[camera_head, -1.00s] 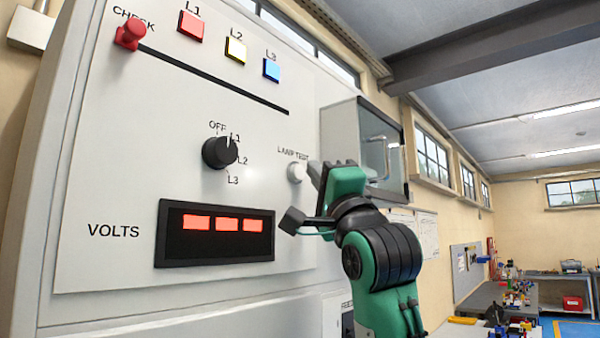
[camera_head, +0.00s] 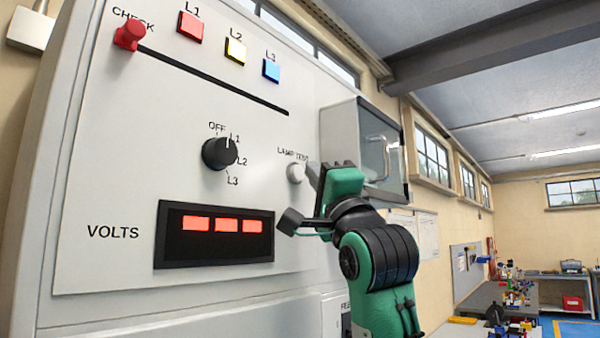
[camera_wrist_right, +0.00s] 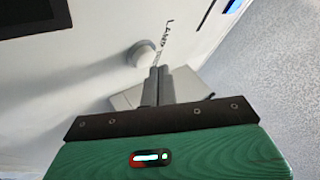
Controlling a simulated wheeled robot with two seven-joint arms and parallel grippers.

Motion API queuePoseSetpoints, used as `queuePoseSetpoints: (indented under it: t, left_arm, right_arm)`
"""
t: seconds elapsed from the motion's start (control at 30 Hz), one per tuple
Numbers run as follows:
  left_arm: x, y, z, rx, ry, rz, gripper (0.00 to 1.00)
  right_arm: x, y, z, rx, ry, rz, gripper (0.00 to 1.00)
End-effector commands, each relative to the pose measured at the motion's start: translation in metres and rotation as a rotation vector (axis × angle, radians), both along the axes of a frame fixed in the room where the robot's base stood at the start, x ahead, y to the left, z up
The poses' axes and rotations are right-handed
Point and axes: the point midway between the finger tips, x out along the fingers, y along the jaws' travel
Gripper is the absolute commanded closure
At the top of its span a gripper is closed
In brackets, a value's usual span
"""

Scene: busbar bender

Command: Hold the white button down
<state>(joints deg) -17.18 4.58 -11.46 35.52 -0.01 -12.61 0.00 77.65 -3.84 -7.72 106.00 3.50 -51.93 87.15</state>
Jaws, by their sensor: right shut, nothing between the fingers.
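The white button (camera_head: 295,173) sits on the panel under the "LAMP TEST" label. It also shows in the right wrist view (camera_wrist_right: 141,53), standing out from the panel. My right gripper (camera_head: 312,168) is green and grey, with its fingers together and empty. In the right wrist view its fingertips (camera_wrist_right: 156,70) are just in front of the button's edge. Whether they touch it I cannot tell; in the head view a narrow gap seems to show. My left gripper is not in view.
The panel carries a black rotary knob (camera_head: 219,153), a lit red voltage display (camera_head: 214,234), a red CHECK knob (camera_head: 129,34) and three coloured lamps. A glass-fronted box (camera_head: 340,135) stands out from the panel right of the button, close behind my right gripper.

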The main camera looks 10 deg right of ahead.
Motion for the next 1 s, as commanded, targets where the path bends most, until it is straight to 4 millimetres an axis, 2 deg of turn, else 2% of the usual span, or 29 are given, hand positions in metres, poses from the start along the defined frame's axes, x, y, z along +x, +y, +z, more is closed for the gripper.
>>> queuePoseSetpoints:
  t: [1.0]
  left_arm:
    - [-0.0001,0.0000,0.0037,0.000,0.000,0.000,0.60]
  right_arm:
    - [0.0089,0.0068,-0.0001,-0.001,0.002,0.000,1.00]
